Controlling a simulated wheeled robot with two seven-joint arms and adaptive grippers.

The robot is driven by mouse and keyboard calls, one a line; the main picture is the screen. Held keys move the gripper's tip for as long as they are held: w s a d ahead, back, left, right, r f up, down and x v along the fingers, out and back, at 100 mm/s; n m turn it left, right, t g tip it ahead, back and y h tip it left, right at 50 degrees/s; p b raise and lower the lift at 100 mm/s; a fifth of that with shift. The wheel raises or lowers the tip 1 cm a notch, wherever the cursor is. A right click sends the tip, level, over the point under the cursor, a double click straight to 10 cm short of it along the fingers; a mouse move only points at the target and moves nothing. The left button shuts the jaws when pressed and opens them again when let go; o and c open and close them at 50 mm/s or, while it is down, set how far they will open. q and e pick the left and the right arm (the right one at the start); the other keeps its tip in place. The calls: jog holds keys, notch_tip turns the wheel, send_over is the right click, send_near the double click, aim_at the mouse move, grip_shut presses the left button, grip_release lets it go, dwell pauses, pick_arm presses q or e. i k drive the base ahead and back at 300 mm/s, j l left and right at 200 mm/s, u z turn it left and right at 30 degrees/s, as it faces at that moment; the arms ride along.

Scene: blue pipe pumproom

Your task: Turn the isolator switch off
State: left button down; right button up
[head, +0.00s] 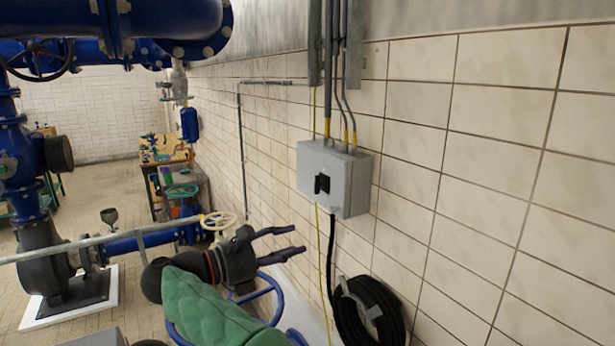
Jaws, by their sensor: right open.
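The isolator switch is a grey box (334,179) on the tiled wall, right of centre in the head view. Its front carries a small black handle (322,184) that looks upright. Cables enter the box from above, and a black cable leaves it below. My right gripper (299,240) is open and empty, below and left of the box and apart from it. Its two fingers point to the right, towards the wall. My right arm comes in from the bottom, in a green padded sleeve. My left gripper is not in view.
A coil of black cable (369,312) hangs on the wall below the box. Blue handwheels and a cream handwheel (219,221) are near my right arm. A grey rail (100,240) crosses the left. Blue pipes (180,18) fill the upper left. The wall right of the box is clear.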

aim_at(318, 183)
jog(key=i+j, duration=0.2)
jog(key=i, duration=0.3)
jog(key=i+j, duration=0.15)
jog(key=i, duration=0.35)
